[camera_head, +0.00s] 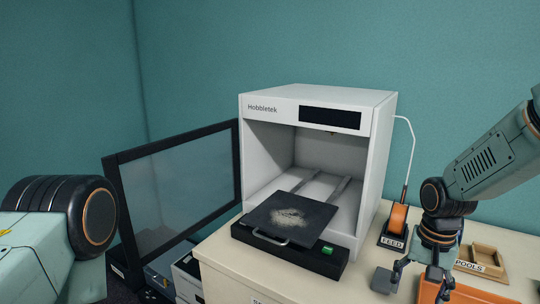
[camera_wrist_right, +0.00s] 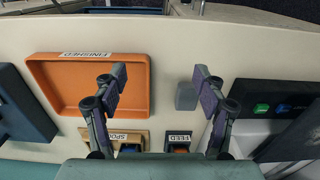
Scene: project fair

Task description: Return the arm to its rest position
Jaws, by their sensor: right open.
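My right arm (camera_head: 490,165) comes in from the right in the head view. Its gripper (camera_head: 421,288) hangs over the table, fingers downward. In the right wrist view the gripper (camera_wrist_right: 162,84) has its fingers wide apart, with nothing between them but bare tabletop and part of a small grey block. The grey block (camera_head: 384,281) is close to one fingertip; it also shows in the wrist view (camera_wrist_right: 185,96). I cannot tell if they touch. Part of my left arm shows at the left edge of the head view; its gripper is out of the picture.
A white printer (camera_head: 381,135) stands with its door (camera_head: 180,185) open to the left. A dark plate (camera_head: 290,217) with pale residue sits at its front. An orange tray (camera_wrist_right: 140,112) marked FINISHED, a spools tray (camera_head: 498,270) and a feed holder (camera_head: 391,241) are near my right gripper.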

